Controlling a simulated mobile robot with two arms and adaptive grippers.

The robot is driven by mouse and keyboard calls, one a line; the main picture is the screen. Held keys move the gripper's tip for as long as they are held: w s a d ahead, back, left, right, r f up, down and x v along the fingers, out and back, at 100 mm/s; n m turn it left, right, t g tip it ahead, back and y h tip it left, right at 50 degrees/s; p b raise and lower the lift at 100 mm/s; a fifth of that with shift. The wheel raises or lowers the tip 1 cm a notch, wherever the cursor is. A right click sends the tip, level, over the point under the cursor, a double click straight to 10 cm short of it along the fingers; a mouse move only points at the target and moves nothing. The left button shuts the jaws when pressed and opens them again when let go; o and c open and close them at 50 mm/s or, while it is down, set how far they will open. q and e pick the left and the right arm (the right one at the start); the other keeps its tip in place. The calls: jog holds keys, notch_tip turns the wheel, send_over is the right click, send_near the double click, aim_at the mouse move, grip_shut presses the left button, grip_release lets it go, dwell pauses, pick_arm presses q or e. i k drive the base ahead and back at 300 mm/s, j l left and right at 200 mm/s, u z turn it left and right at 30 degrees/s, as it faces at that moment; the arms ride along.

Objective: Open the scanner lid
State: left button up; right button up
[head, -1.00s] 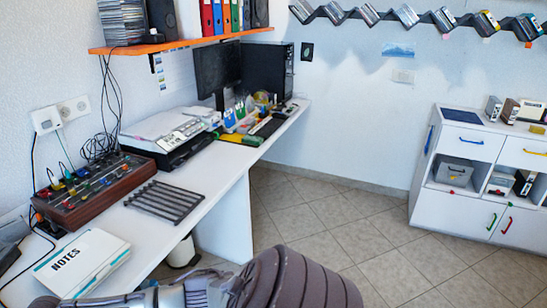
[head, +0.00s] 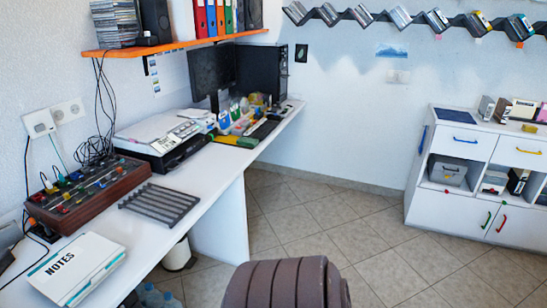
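The scanner (head: 165,137) stands on the white desk along the left wall. It has a dark base and a light top with a button panel on its right side. Its lid (head: 152,128) looks shut, lying flat on top. Neither of my grippers shows in the head view.
On the white desk (head: 190,214) are a mixer (head: 88,190), a dark rack (head: 166,203), a NOTES binder (head: 76,268), a monitor (head: 213,72) and a keyboard (head: 264,128). An orange shelf (head: 178,45) hangs above. A white cabinet (head: 445,205) stands right.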

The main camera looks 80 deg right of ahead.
aim_at(146, 131)
jog(key=z, duration=1.95)
